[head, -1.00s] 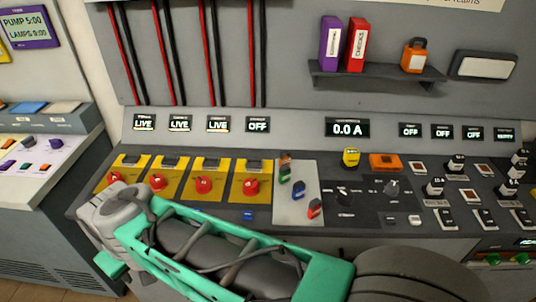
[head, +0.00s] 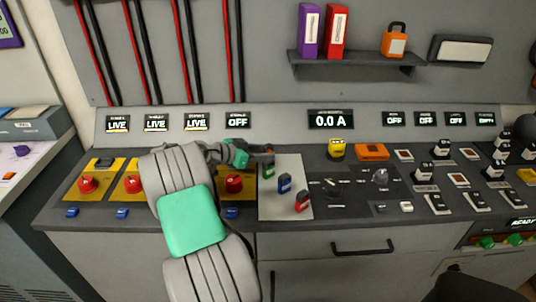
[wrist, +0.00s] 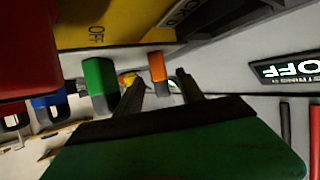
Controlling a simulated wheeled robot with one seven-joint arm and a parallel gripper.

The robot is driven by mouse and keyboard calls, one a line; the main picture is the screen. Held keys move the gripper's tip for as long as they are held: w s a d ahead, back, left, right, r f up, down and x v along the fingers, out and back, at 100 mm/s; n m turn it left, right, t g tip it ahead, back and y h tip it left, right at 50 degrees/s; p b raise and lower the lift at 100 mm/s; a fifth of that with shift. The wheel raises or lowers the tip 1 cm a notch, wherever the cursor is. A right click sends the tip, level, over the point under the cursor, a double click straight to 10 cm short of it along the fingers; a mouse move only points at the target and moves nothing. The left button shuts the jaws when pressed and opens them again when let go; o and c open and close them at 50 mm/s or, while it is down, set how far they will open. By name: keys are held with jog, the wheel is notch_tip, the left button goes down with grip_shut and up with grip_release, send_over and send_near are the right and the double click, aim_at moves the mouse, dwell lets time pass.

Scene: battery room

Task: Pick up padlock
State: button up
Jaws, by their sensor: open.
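A pale board (head: 287,207) on the console carries small padlocks in a row: a green padlock (head: 268,171), a blue padlock (head: 285,184) and a red padlock (head: 302,202). An orange one at the far end is mostly hidden by my gripper (head: 261,151) in the head view. In the wrist view, my gripper (wrist: 160,84) is open and empty. The orange padlock (wrist: 157,66) shows ahead between its fingertips, apart from them as far as I can tell. The green padlock (wrist: 99,82) is just left of the fingers, with the blue padlock (wrist: 49,105) farther left.
Yellow panels with red rotary switches (head: 87,184) lie left of the board, partly behind my arm. A yellow item (head: 336,149) and an orange box (head: 372,152) stand right of it. A larger orange padlock (head: 395,40) sits on the shelf (head: 352,66) above.

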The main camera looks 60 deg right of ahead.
jog(key=x, duration=0.3)
jog(key=shift+w, duration=0.1)
jog(key=shift+c, duration=0.3)
grip_shut()
